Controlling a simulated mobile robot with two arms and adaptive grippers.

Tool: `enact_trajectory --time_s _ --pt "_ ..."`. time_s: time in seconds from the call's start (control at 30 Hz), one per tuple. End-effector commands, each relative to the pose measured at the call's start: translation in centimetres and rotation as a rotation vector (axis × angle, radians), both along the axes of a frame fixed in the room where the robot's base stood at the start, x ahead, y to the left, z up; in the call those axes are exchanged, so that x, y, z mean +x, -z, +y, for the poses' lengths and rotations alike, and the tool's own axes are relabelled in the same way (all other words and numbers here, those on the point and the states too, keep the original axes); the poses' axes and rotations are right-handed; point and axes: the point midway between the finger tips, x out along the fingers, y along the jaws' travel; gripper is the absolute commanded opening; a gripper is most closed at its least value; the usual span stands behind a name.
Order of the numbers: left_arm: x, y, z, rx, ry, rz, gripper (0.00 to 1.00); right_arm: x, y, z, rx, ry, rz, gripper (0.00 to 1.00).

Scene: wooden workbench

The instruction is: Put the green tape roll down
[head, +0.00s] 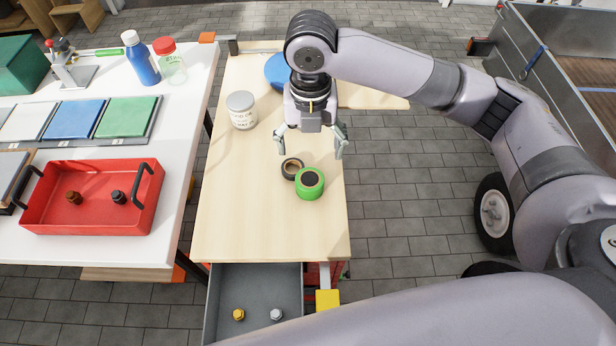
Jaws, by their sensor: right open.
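The green tape roll (309,184) lies flat on the wooden workbench (232,215), near its right edge. A black and tan tape roll (292,168) is just behind it to the left, touching or nearly so. My right gripper (310,147) points down, behind and above the rolls. Its two fingers are spread wide and nothing is between them. The green roll stands clear of the fingers. My left gripper is not in view.
A grey-lidded can (241,110) and a blue round object (277,72) stand farther back on the workbench. A white table at left holds a red tray (92,232) and bottles. An open grey drawer (256,280) is below the front edge. The bench's front left is clear.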

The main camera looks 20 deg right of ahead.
Motion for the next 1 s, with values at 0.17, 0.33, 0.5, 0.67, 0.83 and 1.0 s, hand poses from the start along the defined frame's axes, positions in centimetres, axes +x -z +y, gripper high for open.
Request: enact_trajectory --time_s 0.17,0.33,0.5,0.67,0.83,1.0 --pt "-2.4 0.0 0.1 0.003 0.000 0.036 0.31 -0.1 4.2 -0.1 -0.002 0.001 0.005 0.79" --pt "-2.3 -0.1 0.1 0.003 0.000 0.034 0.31 0.0 7.2 0.0 0.000 0.001 0.002 0.79" --pt "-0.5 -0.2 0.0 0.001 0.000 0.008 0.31 0.0 8.6 0.0 0.001 0.001 -0.001 0.79" --pt "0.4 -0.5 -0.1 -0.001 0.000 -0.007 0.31 0.2 10.0 -0.1 -0.001 0.002 0.002 0.79" --pt "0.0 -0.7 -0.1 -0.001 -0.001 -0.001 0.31 0.6 12.6 -0.2 -0.002 0.002 0.002 0.79" --pt "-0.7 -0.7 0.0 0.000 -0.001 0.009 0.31 0.6 13.8 -0.2 0.000 0.000 -0.001 0.79"
